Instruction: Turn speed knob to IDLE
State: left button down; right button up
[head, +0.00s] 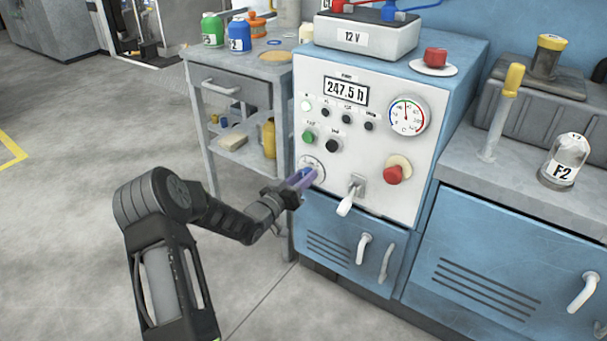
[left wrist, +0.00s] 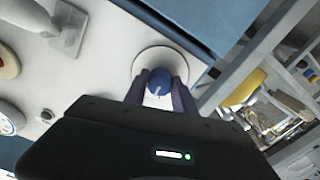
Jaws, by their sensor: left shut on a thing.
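The speed knob is a small blue knob (left wrist: 160,82) with a white pointer line. It sits on a round white dial plate (left wrist: 152,58) on the control panel. My left gripper (left wrist: 160,97) is shut on the knob, with one finger on each side of it. In the head view my left gripper (head: 302,181) reaches the dial (head: 313,166) at the lower left of the panel and covers most of the knob. The dial's markings are too small to read. My right gripper is not in view.
A white lever switch (head: 352,196) sticks out just right of the dial, with a red button (head: 393,175) beyond it. Blue cabinet doors with white handles are below. A grey cart (head: 225,72) with bottles stands left of the panel. Open floor lies left.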

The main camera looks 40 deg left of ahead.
pick_arm(q)
jog(key=n+p, duration=0.1)
jog(key=n, duration=0.4)
jog(key=shift+p, duration=0.35)
jog(key=shift+f+n, duration=0.1)
jog(key=shift+n, duration=0.2)
jog(key=c, duration=1)
grip_release()
jog(key=shift+c, duration=0.2)
jog(key=shift+s, duration=0.15)
jog(key=s+p, duration=0.2)
jog(key=s, duration=0.5)
jog(key=shift+s, duration=0.3)
